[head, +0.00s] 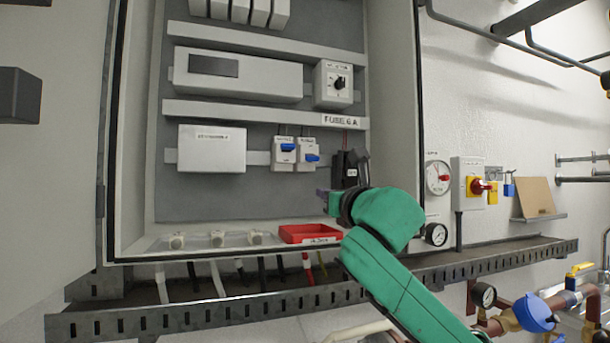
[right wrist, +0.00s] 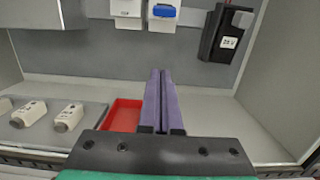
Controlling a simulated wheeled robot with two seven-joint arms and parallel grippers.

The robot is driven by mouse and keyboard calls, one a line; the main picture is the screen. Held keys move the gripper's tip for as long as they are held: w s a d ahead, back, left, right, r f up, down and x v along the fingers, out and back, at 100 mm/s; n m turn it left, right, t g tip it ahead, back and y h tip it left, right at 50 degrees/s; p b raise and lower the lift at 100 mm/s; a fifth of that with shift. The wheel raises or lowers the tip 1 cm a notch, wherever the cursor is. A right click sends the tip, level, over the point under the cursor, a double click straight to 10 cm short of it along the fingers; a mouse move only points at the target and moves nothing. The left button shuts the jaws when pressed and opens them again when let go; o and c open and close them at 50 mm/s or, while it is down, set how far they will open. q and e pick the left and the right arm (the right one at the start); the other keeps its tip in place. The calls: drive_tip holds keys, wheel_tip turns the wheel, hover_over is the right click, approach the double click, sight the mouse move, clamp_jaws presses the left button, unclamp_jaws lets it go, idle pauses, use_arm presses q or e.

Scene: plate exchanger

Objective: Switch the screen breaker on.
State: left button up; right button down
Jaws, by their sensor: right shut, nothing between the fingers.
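Two white breakers sit side by side on the lower rail of the open cabinet. The left breaker (head: 283,164) has its blue lever raised higher; the right breaker (head: 303,145) has its blue lever (head: 312,158) lower down. Their labels are too small to read, so I cannot tell which is the screen breaker. The right wrist view shows the lower parts of the left breaker (right wrist: 127,8) and the right breaker (right wrist: 162,25) at its top edge. My right gripper (head: 321,197) is shut and empty, below the right breaker and apart from it; its purple fingers (right wrist: 158,75) point up toward it.
A black fuse holder (head: 338,171) stands right of the breakers, close to my right gripper. A red tray (head: 300,235) and several pale fittings (head: 216,239) are on the cabinet floor. A rotary switch (head: 338,86) is above. A red-yellow isolator (head: 476,187) is on the wall.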

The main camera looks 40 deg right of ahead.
sight(311, 157)
drive_tip(key=shift+s+a+r, duration=0.2)
drive_tip(key=shift+s+r, duration=0.15)
drive_tip(key=shift+s, duration=0.2)
drive_tip(key=shift+s+a+r, duration=0.2)
drive_tip(key=shift+s+r, duration=0.1)
drive_tip(key=shift+s, duration=0.25)
drive_tip(key=w+d+r+p, duration=0.1)
drive_tip(key=w, duration=0.2)
drive_tip(key=w+d+r+p, duration=0.1)
drive_tip(key=w+p, duration=0.1)
drive_tip(key=w+d+r+p, duration=0.1)
drive_tip(key=w+p, duration=0.1)
drive_tip(key=w, duration=0.1)
drive_tip(key=shift+w+r, duration=0.3)
drive_tip(key=shift+r, duration=0.05)
drive_tip(key=shift+s+r, duration=0.25)
use_arm(q)
wheel_tip(311, 157, up, 5)
drive_tip(key=s, duration=0.2)
drive_tip(key=shift+s+a+r, duration=0.15)
drive_tip(key=shift+s+a, duration=0.2)
drive_tip(key=shift+s, duration=0.05)
use_arm(e)
drive_tip(key=shift+s+a, duration=0.1)
drive_tip(key=shift+s, duration=0.05)
use_arm(q)
drive_tip(key=shift+p, duration=0.3)
